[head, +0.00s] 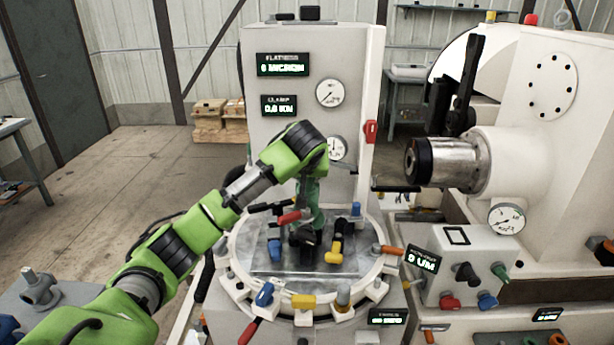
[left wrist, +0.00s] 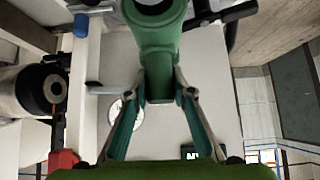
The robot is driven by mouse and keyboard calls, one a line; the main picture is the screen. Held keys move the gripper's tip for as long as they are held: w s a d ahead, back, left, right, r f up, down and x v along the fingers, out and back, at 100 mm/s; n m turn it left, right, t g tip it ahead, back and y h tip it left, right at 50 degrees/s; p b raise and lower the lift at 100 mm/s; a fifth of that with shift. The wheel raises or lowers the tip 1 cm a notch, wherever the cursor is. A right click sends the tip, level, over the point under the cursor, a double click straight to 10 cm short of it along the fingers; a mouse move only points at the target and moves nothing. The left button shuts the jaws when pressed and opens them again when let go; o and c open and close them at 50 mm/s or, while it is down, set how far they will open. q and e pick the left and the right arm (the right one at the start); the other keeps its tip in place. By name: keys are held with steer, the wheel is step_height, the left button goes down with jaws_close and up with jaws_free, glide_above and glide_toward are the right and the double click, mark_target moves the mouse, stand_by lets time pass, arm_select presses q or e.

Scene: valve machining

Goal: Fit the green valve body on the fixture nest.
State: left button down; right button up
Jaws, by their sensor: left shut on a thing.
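The green valve body (head: 308,196) is over the middle of the round fixture table in the head view. In the left wrist view the valve body (left wrist: 158,45) shows large, with a round flanged end towards the top. My left gripper (left wrist: 161,92) is shut on it, with a finger on each side of its narrow part. The fixture nest (head: 305,238), dark and among coloured clamps, lies right below the valve body in the head view. I cannot tell whether they touch. The arm hides much of the gripper in the head view. My right gripper is not in view.
The round table's plate (head: 268,262) is ringed by blue, yellow and orange-handled clamps. A white panel with gauges (head: 330,93) stands behind it. A spindle machine (head: 455,160) stands at the right, with a control box (head: 462,262) below. Open floor (head: 120,180) lies at the left.

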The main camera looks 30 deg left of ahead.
arm_select(q)
steer(key=shift+f, duration=0.4)
steer(key=c, duration=1.7)
jaws_free()
steer(key=shift+s, duration=0.1)
steer(key=shift+d, duration=0.1)
steer(key=shift+f, duration=0.2)
steer(key=v, duration=1.2)
steer(key=shift+r, duration=0.2)
